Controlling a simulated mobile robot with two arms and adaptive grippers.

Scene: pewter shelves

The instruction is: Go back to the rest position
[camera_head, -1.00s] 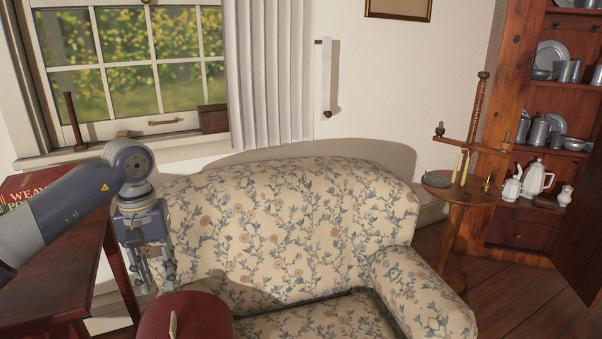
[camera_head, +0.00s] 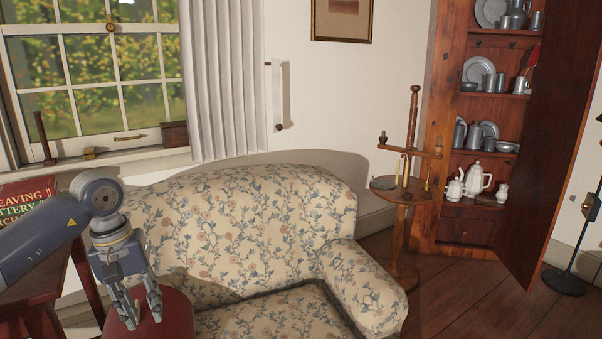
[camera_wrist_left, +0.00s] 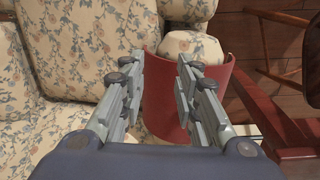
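My left gripper (camera_head: 143,306) hangs in front of the left end of the floral sofa, fingers pointing down over a dark red rounded surface (camera_head: 177,312). In the left wrist view its two fingers (camera_wrist_left: 158,75) stand apart with nothing held between them. The red curved piece (camera_wrist_left: 185,85) lies beyond the fingers there. My right gripper shows in neither view.
The floral sofa (camera_head: 240,225) fills the middle. A dark red table (camera_head: 40,290) with a book (camera_head: 25,205) stands at left. A round candle stand (camera_head: 400,190) and a pewter cupboard (camera_head: 470,210) with an open door (camera_head: 555,130) are at right. Wooden floor (camera_head: 470,285) lies open at lower right.

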